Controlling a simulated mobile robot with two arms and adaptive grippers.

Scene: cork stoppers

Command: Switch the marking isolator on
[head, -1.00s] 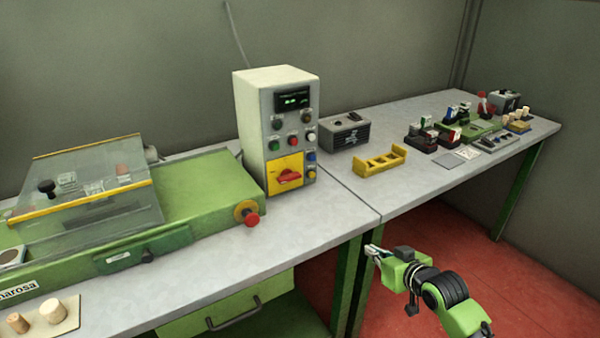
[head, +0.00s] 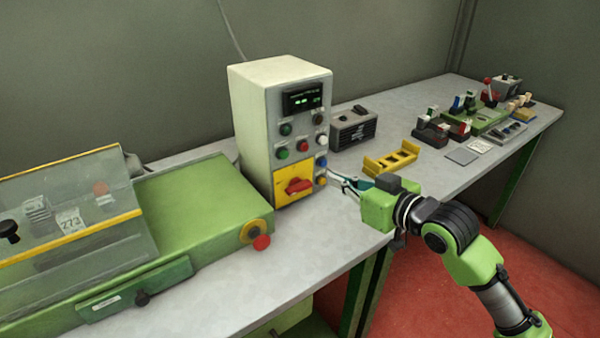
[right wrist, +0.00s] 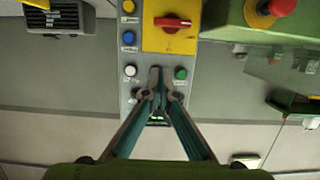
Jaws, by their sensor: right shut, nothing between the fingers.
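The control cabinet (head: 255,130) is a pale box with a grey front panel. Low on that panel is a yellow plate with a red rotary handle (head: 298,186), which looks like the isolator; its handle lies roughly level across the plate. It also shows in the right wrist view (right wrist: 173,22), near the top edge. My right gripper (head: 333,174) is shut and empty, just right of the cabinet in the head view, apart from the handle. In the right wrist view its fingertips (right wrist: 157,82) overlap the panel between a white and a green button. My left gripper is not in view.
Several coloured buttons (head: 321,162) sit beside and above the yellow plate. A green machine (head: 195,205) with a clear cover and a red knob (head: 262,242) stands left. A yellow rack (head: 390,158) and a dark box (head: 354,130) are to the right. The tabletop before the cabinet is clear.

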